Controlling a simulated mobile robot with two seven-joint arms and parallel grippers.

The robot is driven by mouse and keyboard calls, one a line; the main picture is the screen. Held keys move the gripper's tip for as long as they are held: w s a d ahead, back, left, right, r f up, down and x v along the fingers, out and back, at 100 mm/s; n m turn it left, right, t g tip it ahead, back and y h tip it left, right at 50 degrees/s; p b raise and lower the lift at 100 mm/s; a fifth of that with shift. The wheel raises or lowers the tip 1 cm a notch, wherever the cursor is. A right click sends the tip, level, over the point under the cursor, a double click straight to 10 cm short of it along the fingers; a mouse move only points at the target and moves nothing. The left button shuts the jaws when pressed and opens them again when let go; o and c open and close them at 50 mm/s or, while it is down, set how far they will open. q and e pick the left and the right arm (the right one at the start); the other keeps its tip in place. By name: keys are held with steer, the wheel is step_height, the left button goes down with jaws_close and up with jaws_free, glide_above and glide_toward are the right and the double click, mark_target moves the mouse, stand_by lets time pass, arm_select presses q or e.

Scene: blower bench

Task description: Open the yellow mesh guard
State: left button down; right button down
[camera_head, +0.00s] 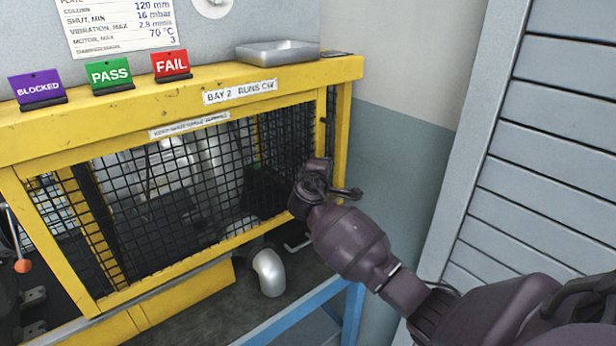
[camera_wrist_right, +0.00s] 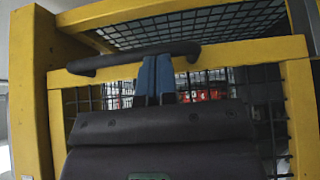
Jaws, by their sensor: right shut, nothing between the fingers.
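The yellow mesh guard (camera_head: 185,262) is a yellow frame with black wire mesh across the front of the bench cabinet. I cannot tell whether it is fully closed or slightly ajar. My right gripper (camera_head: 318,172) is at the right end of the guard, close to the mesh. In the right wrist view its blue fingers (camera_wrist_right: 155,78) are shut and empty, before a yellow frame bar (camera_wrist_right: 255,52). A dark curved bar (camera_wrist_right: 105,62) crosses near the fingertips; I cannot tell whether it touches them. My left gripper is out of view.
A yellow beam carries BLOCKED (camera_head: 37,87), PASS (camera_head: 109,73) and FAIL (camera_head: 172,65) signs and a grey tray (camera_head: 278,53). A silver pipe elbow (camera_head: 269,272) and blue bench frame (camera_head: 305,315) lie below. An orange-knobbed lever (camera_head: 22,266) is left; a slatted grey panel (camera_head: 540,160) is right.

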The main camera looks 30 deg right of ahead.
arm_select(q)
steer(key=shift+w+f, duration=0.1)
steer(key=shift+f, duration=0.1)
arm_select(e)
steer(key=shift+w+d, duration=0.2)
steer(key=shift+d, duration=0.95)
steer(key=shift+w+d, duration=0.2)
steer(key=shift+d, duration=0.95)
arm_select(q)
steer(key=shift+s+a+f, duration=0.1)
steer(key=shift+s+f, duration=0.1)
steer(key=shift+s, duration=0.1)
